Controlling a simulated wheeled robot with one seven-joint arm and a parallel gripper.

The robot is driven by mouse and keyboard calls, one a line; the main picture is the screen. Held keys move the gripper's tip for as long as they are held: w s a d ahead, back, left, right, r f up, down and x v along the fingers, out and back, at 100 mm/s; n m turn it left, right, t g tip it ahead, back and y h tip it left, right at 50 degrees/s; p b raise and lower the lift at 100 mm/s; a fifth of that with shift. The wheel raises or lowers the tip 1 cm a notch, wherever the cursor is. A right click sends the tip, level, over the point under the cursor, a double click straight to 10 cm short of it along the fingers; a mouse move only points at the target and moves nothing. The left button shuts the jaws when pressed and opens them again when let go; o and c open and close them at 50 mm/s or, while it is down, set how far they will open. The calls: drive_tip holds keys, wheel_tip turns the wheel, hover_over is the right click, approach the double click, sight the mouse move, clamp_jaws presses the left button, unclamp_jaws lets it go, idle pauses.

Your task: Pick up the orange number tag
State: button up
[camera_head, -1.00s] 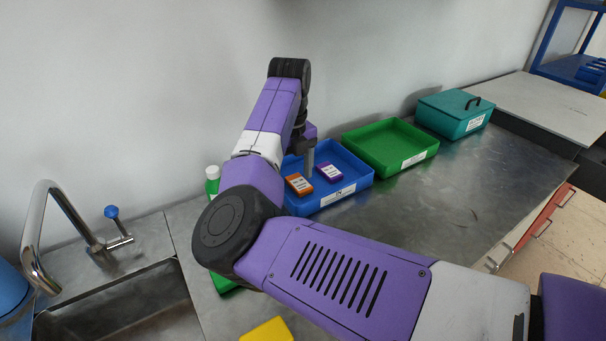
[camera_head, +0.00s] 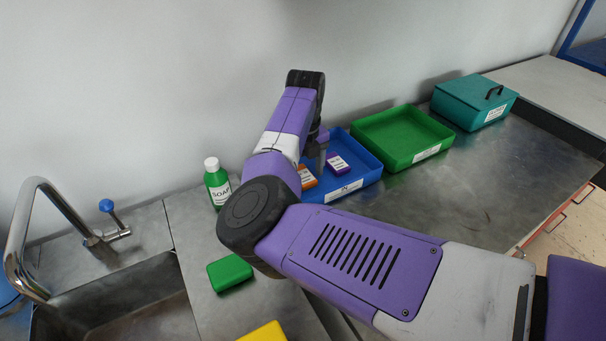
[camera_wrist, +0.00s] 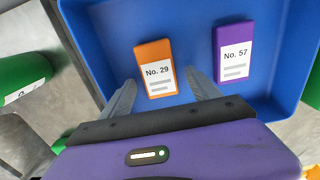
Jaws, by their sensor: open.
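The orange number tag (camera_wrist: 156,68), with a white label reading "No. 29", lies in the blue tray (camera_wrist: 110,45) in the wrist view. In the head view the orange tag (camera_head: 306,178) is partly hidden behind my arm. My gripper (camera_wrist: 160,92) is open, with a grey finger to the lower left and another to the lower right of the tag. Its tips point toward the tag; contact cannot be told. In the head view my gripper (camera_head: 320,160) is over the blue tray (camera_head: 365,178).
A purple tag (camera_wrist: 234,52) reading "No. 57" lies right of the orange one. A green tray (camera_head: 440,150) and a teal lidded box (camera_head: 465,105) stand to the right. A green soap bottle (camera_head: 217,185) stands left of my arm. Open bench lies at the right.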

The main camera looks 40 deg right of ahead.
drive_tip(key=shift+f, duration=0.25)
drive_tip(key=c, duration=1.4)
